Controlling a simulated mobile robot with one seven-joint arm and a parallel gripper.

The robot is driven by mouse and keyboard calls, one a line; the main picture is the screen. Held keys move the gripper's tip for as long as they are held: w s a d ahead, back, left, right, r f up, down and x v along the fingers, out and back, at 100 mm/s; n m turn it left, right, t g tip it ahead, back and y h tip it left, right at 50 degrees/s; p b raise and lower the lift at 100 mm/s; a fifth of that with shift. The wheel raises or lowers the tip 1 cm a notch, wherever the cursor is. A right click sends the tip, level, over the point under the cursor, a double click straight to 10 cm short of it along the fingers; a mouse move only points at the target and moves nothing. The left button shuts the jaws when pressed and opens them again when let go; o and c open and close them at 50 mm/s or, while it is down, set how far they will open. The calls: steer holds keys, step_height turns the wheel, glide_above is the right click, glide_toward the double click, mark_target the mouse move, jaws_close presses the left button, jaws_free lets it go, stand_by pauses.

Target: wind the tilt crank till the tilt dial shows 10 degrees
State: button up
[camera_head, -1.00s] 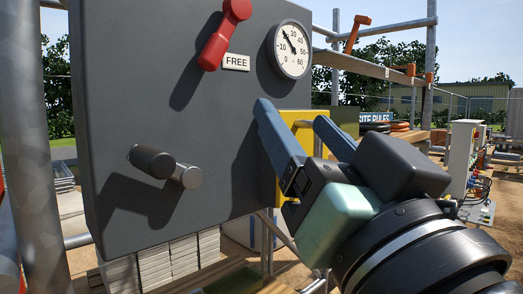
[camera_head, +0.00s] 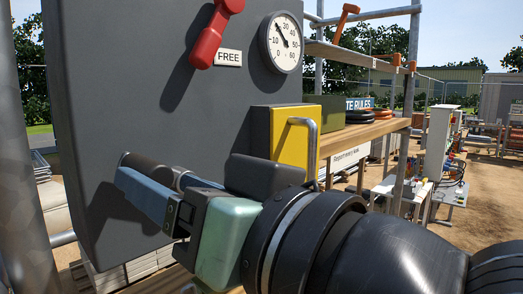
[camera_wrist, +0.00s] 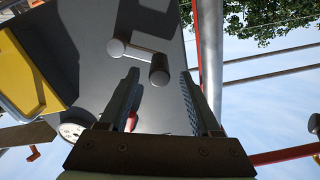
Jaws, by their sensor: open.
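The tilt crank (camera_head: 148,162) is a dark cylindrical handle on a short arm at the lower part of the grey panel; my fingers partly hide it in the head view. In the wrist view, the round handle end (camera_wrist: 159,74) shows between my open fingers, and contact cannot be told. My gripper (camera_head: 140,178) is at the crank, its blue fingers pointing left along the panel; it also shows in the wrist view (camera_wrist: 160,80). The tilt dial (camera_head: 281,43) is white, marked 0 to 60, with its needle near 20.
A red lever (camera_head: 212,38) is above the crank, beside a FREE label (camera_head: 228,58). A yellow box with a handle (camera_head: 289,140) is right of the panel. A grey scaffold pole (camera_head: 25,190) stands at the left. A wooden shelf (camera_head: 365,133) runs behind at right.

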steer(key=p+x, duration=0.1)
steer(key=x, duration=0.4)
steer(key=shift+d, duration=0.1)
jaws_close()
stand_by(1.3)
